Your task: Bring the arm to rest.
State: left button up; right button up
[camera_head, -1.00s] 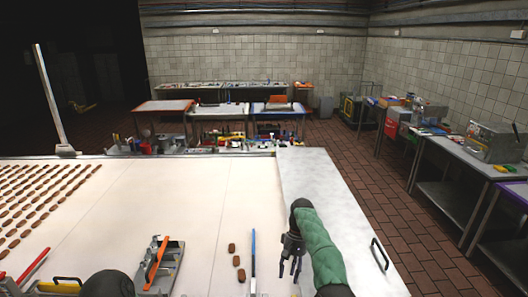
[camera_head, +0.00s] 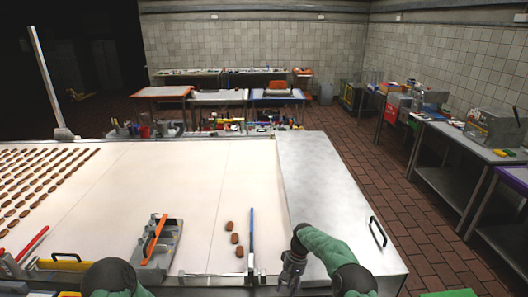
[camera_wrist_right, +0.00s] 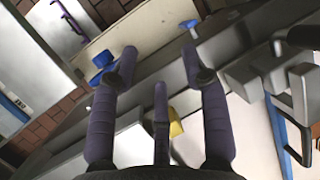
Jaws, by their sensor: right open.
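My right gripper (camera_head: 290,272) hangs low in the head view, over the near edge of the table beside the metal side panel (camera_head: 325,190). Its arm has a green sleeve and comes in from the lower right. In the right wrist view the dark fingers of my right gripper (camera_wrist_right: 160,65) are spread apart with nothing between them. My left arm's dark, rounded joint (camera_head: 108,275) shows at the bottom left of the head view. My left gripper is out of the picture.
Rows of brown biscuits (camera_head: 40,185) lie at left on the pale tabletop (camera_head: 185,180). A few brown biscuits (camera_head: 235,239) lie near a blue bar (camera_head: 252,235). A metal holder (camera_head: 165,250) carries an orange-handled tool (camera_head: 154,240). The side panel is bare.

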jog(key=s+f+m+t+y+b, duration=0.1)
jog(key=s+f+b, duration=0.3)
jog(key=s+f, duration=0.45)
jog(key=s+f+t+b, duration=0.1)
jog(key=s+f+b, duration=0.3)
jog(key=f, duration=0.7)
jog(key=s+f+m+t+b, duration=0.1)
jog(key=s+f+b, duration=0.2)
jog(key=s, duration=0.8)
jog(key=s+d+f+b, duration=0.1)
jog(key=s+f+b, duration=0.2)
jog(key=s, duration=0.9)
jog(key=shift+s+f+m+t+b, duration=0.15)
jog(key=shift+f+m+t+b, duration=0.2)
jog(key=shift+b, duration=0.3)
